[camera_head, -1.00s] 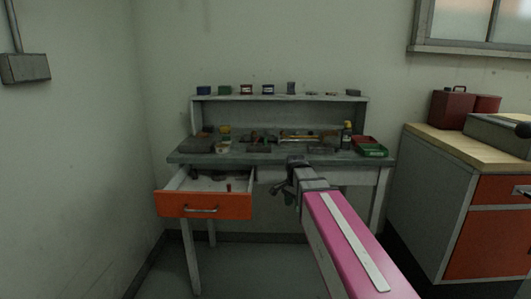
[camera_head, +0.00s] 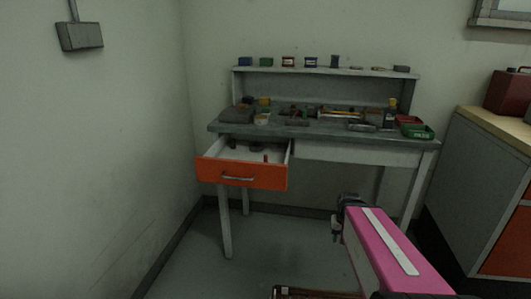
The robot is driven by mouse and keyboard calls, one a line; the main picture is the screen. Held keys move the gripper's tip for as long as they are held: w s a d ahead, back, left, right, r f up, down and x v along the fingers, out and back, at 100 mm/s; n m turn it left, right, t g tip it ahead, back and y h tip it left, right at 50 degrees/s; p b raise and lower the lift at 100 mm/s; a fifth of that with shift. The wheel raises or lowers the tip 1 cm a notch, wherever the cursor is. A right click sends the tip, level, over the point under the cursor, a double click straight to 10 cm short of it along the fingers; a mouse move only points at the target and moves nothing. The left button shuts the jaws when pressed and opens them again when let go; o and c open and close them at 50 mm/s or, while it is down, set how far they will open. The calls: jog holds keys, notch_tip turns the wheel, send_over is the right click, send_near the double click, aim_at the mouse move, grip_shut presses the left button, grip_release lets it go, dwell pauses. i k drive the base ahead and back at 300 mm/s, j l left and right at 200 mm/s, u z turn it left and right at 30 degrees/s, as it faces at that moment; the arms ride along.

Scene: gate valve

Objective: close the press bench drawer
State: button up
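The press bench drawer (camera_head: 241,176) has an orange front with a metal bar handle (camera_head: 238,179). It is pulled out from the left side of the bench (camera_head: 325,138), and a few small items show inside it. My gripper (camera_head: 336,226) is at the end of my pink arm, to the right of the drawer and lower in the picture, apart from it. It is small and dark here, and I cannot tell whether its fingers are open or shut.
The bench top holds tools, a green bin (camera_head: 417,131) and a red bin. A grey cabinet (camera_head: 478,190) with orange fronts stands at right. A wall is close on the left. A reddish object (camera_head: 310,293) shows at the bottom edge. The floor before the drawer looks clear.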

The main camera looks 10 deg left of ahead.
aim_at(240, 166)
jog(key=u, duration=1.25)
jog(key=k+j+z, duration=0.15)
jog(key=k+j, duration=0.15)
jog(key=j, duration=0.1)
